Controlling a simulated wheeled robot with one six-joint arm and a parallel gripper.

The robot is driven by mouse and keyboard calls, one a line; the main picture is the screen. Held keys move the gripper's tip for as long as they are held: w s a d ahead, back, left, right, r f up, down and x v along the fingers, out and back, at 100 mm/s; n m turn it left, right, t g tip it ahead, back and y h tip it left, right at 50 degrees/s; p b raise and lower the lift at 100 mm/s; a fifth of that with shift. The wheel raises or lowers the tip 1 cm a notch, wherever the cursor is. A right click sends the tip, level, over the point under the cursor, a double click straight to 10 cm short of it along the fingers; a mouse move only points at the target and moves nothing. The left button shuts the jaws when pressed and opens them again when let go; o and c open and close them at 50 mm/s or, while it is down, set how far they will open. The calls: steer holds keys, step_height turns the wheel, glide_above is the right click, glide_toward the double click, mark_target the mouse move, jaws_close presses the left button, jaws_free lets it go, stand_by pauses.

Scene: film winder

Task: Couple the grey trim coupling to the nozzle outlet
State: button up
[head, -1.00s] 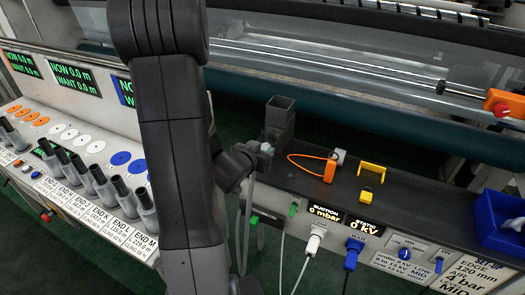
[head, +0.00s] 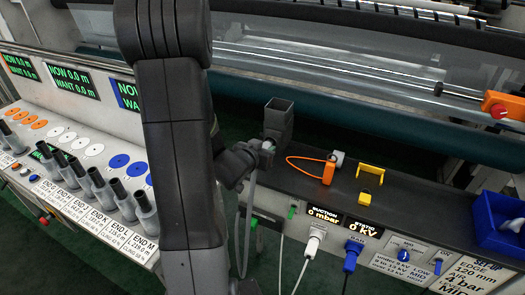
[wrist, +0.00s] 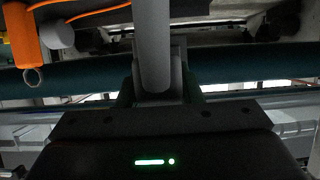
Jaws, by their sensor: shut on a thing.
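My gripper (head: 262,150) is shut on the grey trim coupling (head: 268,144), just beside the dark grey square-mouthed duct, which looks like the nozzle (head: 279,104). A grey hose (head: 250,200) hangs down from the coupling. In the wrist view, a grey round tube (wrist: 152,45) runs from the top edge down to my gripper (wrist: 158,92), where a grey block sits between the dark fingers. The nozzle outlet is not clearly visible. I cannot tell whether the coupling touches it.
An orange handle with a looped cord (head: 328,170) and a yellow bracket (head: 372,178) lie on the dark ledge to the right. White (head: 316,236) and blue (head: 354,250) plugs sit in its front. A blue bin (head: 500,235) is at far right. A dark roller (head: 380,140) runs behind.

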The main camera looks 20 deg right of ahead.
steer(key=shift+w+d, duration=0.35)
steer(key=shift+d, duration=0.05)
steer(key=shift+w+d, duration=0.15)
stand_by(0.9)
steer(key=o, duration=1.1)
steer(key=v, duration=1.3)
steer(key=shift+s+a+r+p, duration=0.15)
steer(key=shift+s+a+p, duration=0.1)
steer(key=shift+p, duration=0.15)
